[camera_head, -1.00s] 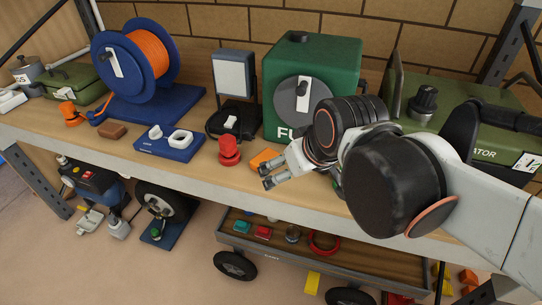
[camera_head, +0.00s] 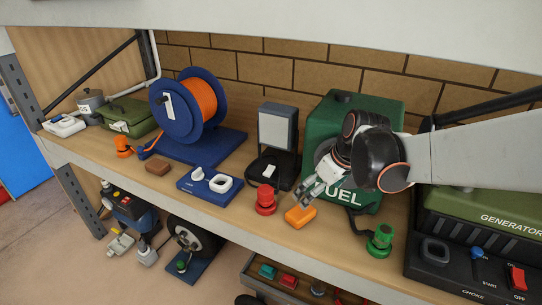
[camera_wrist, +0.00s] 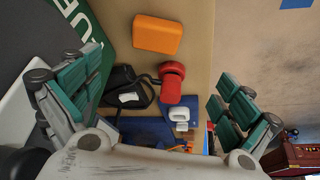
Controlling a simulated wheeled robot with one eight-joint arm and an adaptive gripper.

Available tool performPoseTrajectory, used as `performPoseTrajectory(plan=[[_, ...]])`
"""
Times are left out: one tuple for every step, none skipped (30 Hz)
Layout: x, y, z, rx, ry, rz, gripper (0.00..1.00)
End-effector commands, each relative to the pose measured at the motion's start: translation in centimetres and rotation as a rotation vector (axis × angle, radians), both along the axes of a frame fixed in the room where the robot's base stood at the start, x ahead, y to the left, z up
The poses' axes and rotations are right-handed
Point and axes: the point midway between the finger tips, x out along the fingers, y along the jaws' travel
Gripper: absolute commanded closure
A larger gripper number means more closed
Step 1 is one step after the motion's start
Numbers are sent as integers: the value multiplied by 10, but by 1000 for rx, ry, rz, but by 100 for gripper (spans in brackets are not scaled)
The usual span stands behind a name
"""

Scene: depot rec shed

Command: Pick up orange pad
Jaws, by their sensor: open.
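The orange pad (camera_head: 300,216) is a small rounded block lying flat on the wooden shelf, in front of the green fuel box and right of a red knob-like piece. My gripper (camera_head: 313,194) is just above and behind the pad in the head view, apart from it as far as I can tell. In the wrist view the orange pad (camera_wrist: 157,35) lies at the top, beyond the fingers. The gripper (camera_wrist: 150,105) is open there, with teal-padded fingers wide apart and nothing between them held.
A red piece (camera_head: 265,200) stands close left of the pad, and a green one (camera_head: 380,241) stands to the right. The fuel box (camera_head: 398,112) is close behind. A black stand lamp (camera_head: 275,128), blue tray (camera_head: 208,197) and shelf front edge (camera_head: 240,226) are nearby.

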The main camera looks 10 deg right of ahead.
Motion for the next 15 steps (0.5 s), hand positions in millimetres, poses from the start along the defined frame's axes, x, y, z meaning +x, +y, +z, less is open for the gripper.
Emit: performPoseTrajectory(plan=[[5,-2,-1,1,3,12,2],[7,-2,-3,2,6,18,2],[8,-3,-5,3,7,27,2],[9,-3,-6,3,8,32,2],[11,-3,-6,3,8,35,2],[12,-3,-8,4,8,38,2],[13,-3,-9,4,9,40,2],[14,-3,-12,4,10,42,2],[15,-2,-16,5,10,43,2],[16,-1,-20,5,10,44,2],[18,0,-25,5,10,44,2],[20,2,-31,4,10,45,2],[22,3,-37,4,10,45,2],[24,4,-43,4,10,45,2],[26,5,-50,3,9,44,2]])
